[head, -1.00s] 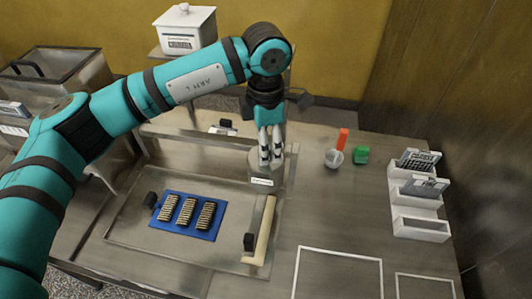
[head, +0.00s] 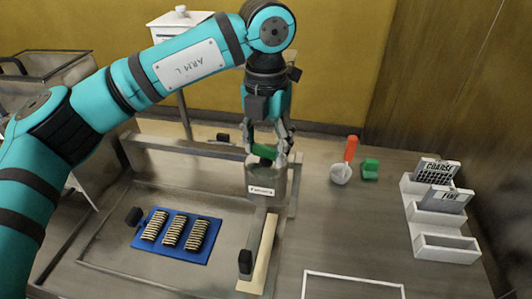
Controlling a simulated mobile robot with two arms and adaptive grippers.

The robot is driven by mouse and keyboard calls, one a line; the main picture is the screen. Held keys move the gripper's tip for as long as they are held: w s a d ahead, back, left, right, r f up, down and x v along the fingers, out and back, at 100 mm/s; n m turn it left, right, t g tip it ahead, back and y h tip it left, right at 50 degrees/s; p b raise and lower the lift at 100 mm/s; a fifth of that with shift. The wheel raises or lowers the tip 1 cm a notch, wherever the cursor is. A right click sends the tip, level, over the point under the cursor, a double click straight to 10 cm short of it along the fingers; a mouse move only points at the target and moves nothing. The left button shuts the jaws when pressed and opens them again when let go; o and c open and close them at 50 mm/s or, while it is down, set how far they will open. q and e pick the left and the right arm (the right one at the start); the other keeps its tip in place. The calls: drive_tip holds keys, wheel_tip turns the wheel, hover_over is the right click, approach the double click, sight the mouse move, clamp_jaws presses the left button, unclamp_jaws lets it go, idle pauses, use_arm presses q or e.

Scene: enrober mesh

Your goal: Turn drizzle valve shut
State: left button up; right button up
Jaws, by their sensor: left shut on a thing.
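The drizzle unit is a grey metal pot (head: 267,180) with a small white label, standing at the back right corner of the metal frame. A green piece, which looks like the valve handle (head: 264,151), shows at the top of the pot between my fingers. My left gripper (head: 268,155) comes down from above and is shut on this handle. The fingers hide part of it, so its exact angle is hard to tell. My right gripper is not in view.
A blue mat (head: 165,249) with several striped bars lies inside the frame. A white cup (head: 340,174), an orange-handled tool (head: 351,148) and a green block (head: 370,169) stand right of the pot. A white card rack (head: 444,248) is at far right.

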sight(266, 147)
use_arm(q)
drive_tip(key=shift+n+b, duration=0.65)
drive_tip(key=shift+n, duration=0.45)
drive_tip(key=shift+r, duration=0.1)
drive_tip(key=o, duration=1.2)
wheel_tip(266, 147, up, 12)
drive_tip(key=shift+f, duration=0.1)
